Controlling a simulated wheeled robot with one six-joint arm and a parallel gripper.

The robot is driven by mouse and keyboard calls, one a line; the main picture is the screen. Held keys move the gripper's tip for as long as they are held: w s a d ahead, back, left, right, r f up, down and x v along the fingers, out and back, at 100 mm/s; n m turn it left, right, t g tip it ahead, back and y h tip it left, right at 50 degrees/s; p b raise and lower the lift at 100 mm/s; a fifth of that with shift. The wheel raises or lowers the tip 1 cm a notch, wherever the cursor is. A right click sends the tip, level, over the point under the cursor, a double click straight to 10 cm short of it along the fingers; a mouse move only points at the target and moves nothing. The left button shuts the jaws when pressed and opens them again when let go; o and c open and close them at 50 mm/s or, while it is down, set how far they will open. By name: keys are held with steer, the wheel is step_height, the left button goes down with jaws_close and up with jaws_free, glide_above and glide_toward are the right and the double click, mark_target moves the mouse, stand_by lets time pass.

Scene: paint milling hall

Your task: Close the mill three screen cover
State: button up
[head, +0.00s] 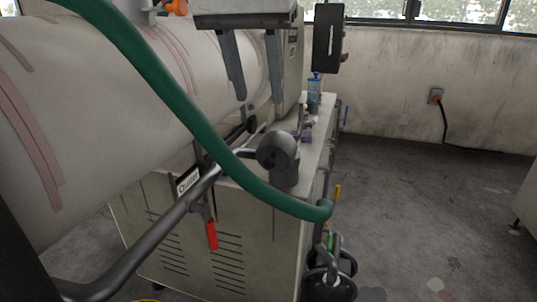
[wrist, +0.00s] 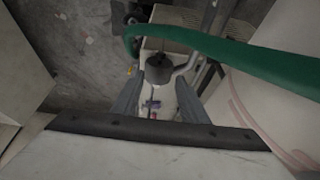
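The mill has a pale cabinet (head: 225,255) with vent slots, a large white drum (head: 100,110) with pinkish streaks, and a label partly hidden by a dark bar. A dark grey rounded fitting (head: 283,160) stands on the cabinet top; it also shows in the wrist view (wrist: 158,66), beyond my fingertips. I cannot pick out a screen cover or tell which mill this is. My gripper (head: 258,100) hangs above the cabinet top with its two fingers pointing down, apart and with nothing visible held between them. The wrist view also shows the fingers spread (wrist: 158,78).
A green hose (head: 165,90) arcs across in front of the mill. A red handle (head: 212,233) hangs at the cabinet front. A blue bottle (head: 315,88) and small items stand on the cabinet top. The floor (head: 430,210) at right is mostly clear.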

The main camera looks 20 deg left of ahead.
mark_target(269, 158)
steer(key=x, duration=1.7)
steer(key=shift+a+f, duration=0.1)
jaws_close()
